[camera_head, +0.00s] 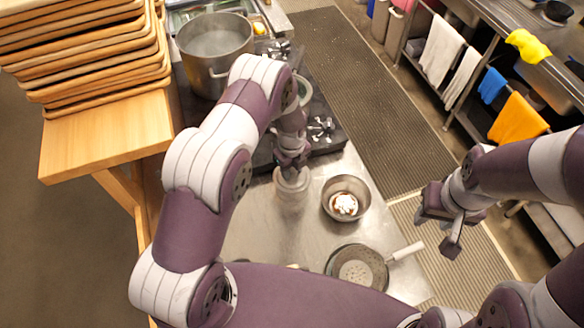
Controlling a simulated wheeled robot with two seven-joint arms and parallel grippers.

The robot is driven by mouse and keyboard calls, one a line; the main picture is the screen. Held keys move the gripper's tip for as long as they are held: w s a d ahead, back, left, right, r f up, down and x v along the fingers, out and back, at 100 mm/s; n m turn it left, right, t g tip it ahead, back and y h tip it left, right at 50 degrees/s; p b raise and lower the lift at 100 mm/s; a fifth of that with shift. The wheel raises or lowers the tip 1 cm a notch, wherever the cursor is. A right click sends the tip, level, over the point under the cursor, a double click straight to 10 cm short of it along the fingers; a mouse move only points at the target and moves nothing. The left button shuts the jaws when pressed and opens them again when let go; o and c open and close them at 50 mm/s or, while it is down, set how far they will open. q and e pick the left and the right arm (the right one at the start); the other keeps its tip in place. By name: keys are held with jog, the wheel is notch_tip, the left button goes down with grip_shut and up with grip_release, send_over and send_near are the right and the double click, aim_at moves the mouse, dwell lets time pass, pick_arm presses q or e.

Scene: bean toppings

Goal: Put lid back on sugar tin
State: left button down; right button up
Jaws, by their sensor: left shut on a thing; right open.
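The sugar tin appears to be the pale, see-through round container (292,190) standing on the steel counter, left of the metal bowl. My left gripper (291,163) points down right over its top. It is shut on what looks like the lid, though the fingers and arm hide most of it. I cannot tell whether the lid touches the rim. My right gripper (442,226) is open and empty, out to the right above the floor mat, apart from the counter.
A metal bowl (332,207) with white and brown contents stands right of the tin. A strainer-like pan (340,262) with a white handle lies nearer. A stove (327,138) and a large pot (213,70) are behind. Wooden trays (95,55) are stacked at the left.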

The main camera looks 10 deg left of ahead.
pick_arm(q)
jog(key=shift+f+b, duration=0.2)
jog(key=shift+b, duration=0.1)
dwell(0.5)
grip_release()
jog(key=shift+r, duration=0.1)
dwell(0.5)
jog(key=shift+r+p, duration=2.3)
jog(key=shift+r, duration=1.2)
grip_shut()
jog(key=shift+f, duration=0.25)
